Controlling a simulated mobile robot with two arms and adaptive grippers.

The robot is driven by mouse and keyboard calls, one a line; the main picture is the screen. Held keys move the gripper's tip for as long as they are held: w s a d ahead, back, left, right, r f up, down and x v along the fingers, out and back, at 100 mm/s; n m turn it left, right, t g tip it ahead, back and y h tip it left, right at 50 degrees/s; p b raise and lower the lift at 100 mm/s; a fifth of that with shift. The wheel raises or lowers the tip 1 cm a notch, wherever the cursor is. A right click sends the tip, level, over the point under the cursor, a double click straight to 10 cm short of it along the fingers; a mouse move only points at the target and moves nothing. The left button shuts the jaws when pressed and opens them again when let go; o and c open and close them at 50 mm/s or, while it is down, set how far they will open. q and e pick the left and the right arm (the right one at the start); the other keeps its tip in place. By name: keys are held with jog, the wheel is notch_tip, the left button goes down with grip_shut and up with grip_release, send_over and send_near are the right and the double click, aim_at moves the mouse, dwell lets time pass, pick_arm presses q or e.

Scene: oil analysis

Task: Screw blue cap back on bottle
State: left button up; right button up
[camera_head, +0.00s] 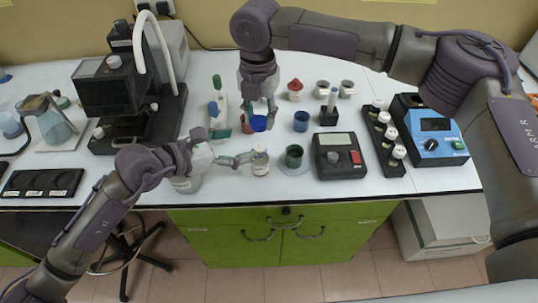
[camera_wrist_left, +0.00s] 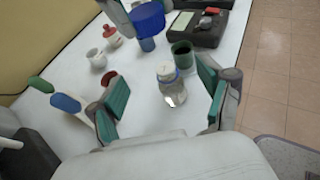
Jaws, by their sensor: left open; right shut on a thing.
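The bottle (camera_head: 260,163), small and clear with a pale label, stands upright on the white table. It also shows in the left wrist view (camera_wrist_left: 172,92), between the green finger pads. My left gripper (camera_head: 249,158) is open, low, with its fingers at the bottle. Whether they touch it I cannot tell. My right gripper (camera_head: 258,108) is shut on the blue cap (camera_head: 259,124) and holds it above and behind the bottle, apart from it. The cap shows large in the left wrist view (camera_wrist_left: 148,18).
A green cup (camera_head: 294,158) stands close to the right of the bottle, with a blue cup (camera_head: 301,122) behind. The table's front edge is near the bottle.

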pick_arm(q)
send_near(259, 160)
jog(key=w+d+f, duration=0.2)
jog(key=w+f, duration=0.1)
jog(key=shift+f, duration=0.25)
jog(key=x, duration=0.7)
jog(key=shift+w+d+f, duration=0.1)
jog(key=shift+w+d, duration=0.1)
jog(key=shift+w, duration=0.1)
grip_shut()
